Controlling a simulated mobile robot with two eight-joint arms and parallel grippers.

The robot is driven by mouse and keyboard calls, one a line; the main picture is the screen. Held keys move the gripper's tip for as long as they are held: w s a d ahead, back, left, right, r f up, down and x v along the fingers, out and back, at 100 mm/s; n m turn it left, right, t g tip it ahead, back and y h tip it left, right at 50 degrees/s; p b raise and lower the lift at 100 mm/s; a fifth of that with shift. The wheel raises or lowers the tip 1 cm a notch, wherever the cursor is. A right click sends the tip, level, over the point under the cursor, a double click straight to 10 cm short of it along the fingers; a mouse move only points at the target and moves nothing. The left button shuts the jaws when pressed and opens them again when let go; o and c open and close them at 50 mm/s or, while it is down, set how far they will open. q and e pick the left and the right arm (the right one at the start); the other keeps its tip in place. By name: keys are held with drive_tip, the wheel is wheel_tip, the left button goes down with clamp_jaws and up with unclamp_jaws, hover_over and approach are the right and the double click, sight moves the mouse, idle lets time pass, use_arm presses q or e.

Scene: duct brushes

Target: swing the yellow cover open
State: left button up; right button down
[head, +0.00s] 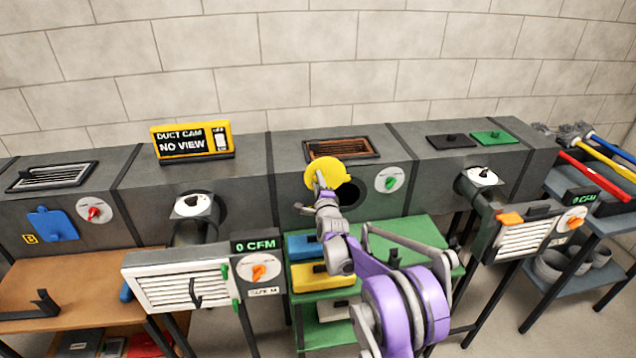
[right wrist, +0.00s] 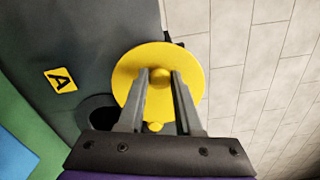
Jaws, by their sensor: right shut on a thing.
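The yellow cover (head: 333,172) is a round disc on the front of the grey duct, at the middle of the head view. A dark round hole (head: 347,193) shows below and to the right of it, partly uncovered. In the right wrist view the cover (right wrist: 190,62) has a small knob (right wrist: 160,75) at its middle, and the hole (right wrist: 98,108) shows beside it. My right gripper (head: 318,184) is at the cover; in the right wrist view its fingers (right wrist: 159,76) are shut on the knob. My left gripper is not in view.
A white dial with a green knob (head: 390,180) is right of the hole. A green shelf (head: 420,232) with blue (head: 303,246) and yellow boxes (head: 308,277) stands below. Vent units with white grilles (head: 180,288) stand on both sides. A blue cover (head: 53,224) is at far left.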

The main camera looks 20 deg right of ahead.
drive_tip(key=shift+r, duration=0.1)
drive_tip(key=c, duration=0.6)
unclamp_jaws()
drive_tip(key=b+v, duration=0.1)
drive_tip(key=v, duration=1)
drive_tip(key=shift+w, duration=0.1)
